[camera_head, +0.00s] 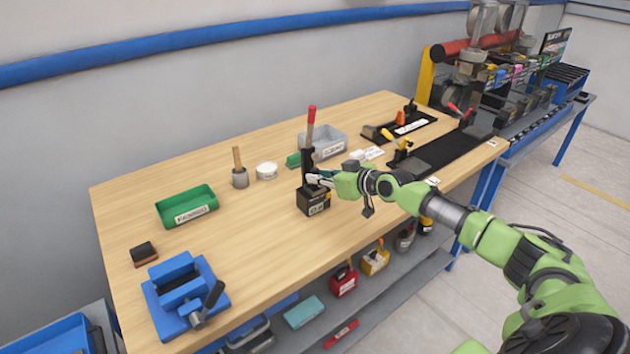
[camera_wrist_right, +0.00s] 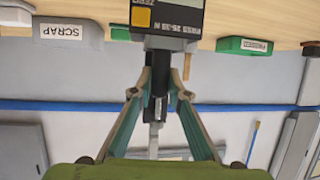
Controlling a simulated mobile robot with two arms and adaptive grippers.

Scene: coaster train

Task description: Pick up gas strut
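A black tester (camera_head: 313,200) with a red-tipped lever (camera_head: 310,118) stands on the bench; its display base shows upside down at the top of the right wrist view (camera_wrist_right: 180,18). A slim upright dark and silver piece, which looks like the gas strut (camera_wrist_right: 157,108), stands against the tester. My right gripper (camera_head: 318,178) is at the tester. In the right wrist view its fingertips (camera_wrist_right: 160,82) lie close on both sides of the strut and look closed on it. The strut's far end is hidden by the gripper. My left gripper is out of view.
A green bin (camera_head: 187,208) and a blue vise-like fixture (camera_head: 184,297) are at the left of the bench. A grey scrap bin (camera_head: 327,143) stands behind the tester, black fixtures (camera_head: 440,152) to the right. The front middle of the bench is clear.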

